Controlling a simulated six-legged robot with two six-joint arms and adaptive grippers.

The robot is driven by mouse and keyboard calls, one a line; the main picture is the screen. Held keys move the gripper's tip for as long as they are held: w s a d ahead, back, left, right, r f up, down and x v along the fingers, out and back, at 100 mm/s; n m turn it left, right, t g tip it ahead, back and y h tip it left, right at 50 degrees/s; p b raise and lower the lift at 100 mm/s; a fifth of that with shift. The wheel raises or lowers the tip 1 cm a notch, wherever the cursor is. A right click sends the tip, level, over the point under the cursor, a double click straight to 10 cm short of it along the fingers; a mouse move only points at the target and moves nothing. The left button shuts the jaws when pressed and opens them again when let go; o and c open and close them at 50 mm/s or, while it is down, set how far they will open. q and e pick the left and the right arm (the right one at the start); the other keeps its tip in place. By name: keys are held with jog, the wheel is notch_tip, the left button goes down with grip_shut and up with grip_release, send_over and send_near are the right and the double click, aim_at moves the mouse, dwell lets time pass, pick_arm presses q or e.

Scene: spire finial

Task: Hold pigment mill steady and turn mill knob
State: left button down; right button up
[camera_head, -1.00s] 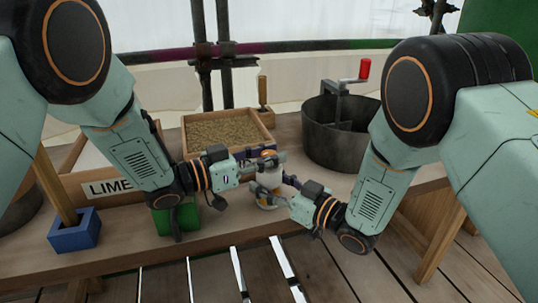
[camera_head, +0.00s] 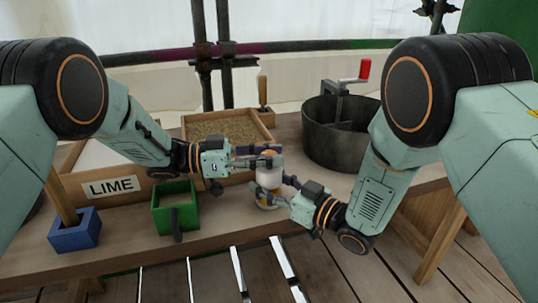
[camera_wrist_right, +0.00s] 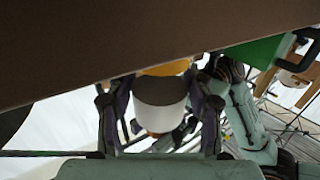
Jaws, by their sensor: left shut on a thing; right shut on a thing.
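The pigment mill (camera_head: 268,180) is a small upright cylinder with a pale body and an orange-yellow base, on the bench near its front edge. It also shows in the right wrist view (camera_wrist_right: 160,103). My right gripper (camera_head: 283,190) is shut on the mill's body from the right; in the wrist view its fingers lie on both sides of the white body. My left gripper (camera_head: 262,157) is higher, at the mill's top, and is shut on the mill knob. The knob is mostly hidden by the left gripper's fingers.
A green open box (camera_head: 176,208) and a blue block (camera_head: 75,230) with a wooden handle stand left on the bench. Behind are the LIME bin (camera_head: 112,187), a tray of grainy material (camera_head: 222,130) and a dark metal tub (camera_head: 338,150) with a red-handled crank.

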aim_at(269, 152)
pick_arm(q)
jog(key=c, duration=0.9)
grip_release()
jog(key=shift+c, duration=0.2)
jog(key=shift+r, duration=0.1)
notch_tip(269, 152, up, 10)
jog(key=shift+f, duration=0.1)
